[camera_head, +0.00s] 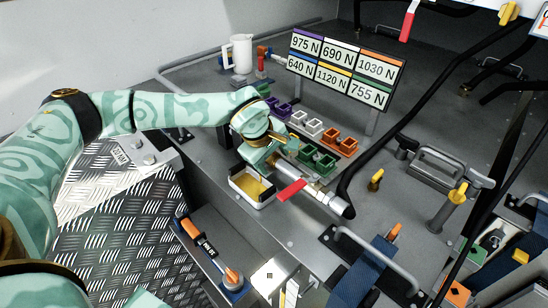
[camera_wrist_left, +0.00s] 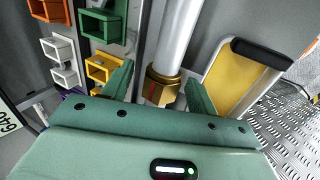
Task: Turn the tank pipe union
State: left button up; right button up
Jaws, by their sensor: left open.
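The pipe union, a brass hex nut (camera_wrist_left: 160,88) with a dark red mark, sits on a silver pipe (camera_wrist_left: 181,35) in the left wrist view. My left gripper (camera_wrist_left: 160,93) is open, with one finger on each side of the union. I cannot tell whether either finger touches it. A red valve lever (camera_head: 291,190) stands on this pipe. My right gripper is not in view.
A white tray with a yellow inside (camera_head: 264,203) lies close beside the gripper. Coloured square holders, including a green one (camera_head: 318,163), line the other side. A label board (camera_head: 345,70) stands behind.

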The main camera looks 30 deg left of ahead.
pick_arm(q)
jog(key=p+v, duration=0.6)
jog(key=v, duration=0.2)
dwell(0.4)
jog(key=o, duration=0.6)
jog(key=shift+c, duration=0.2)
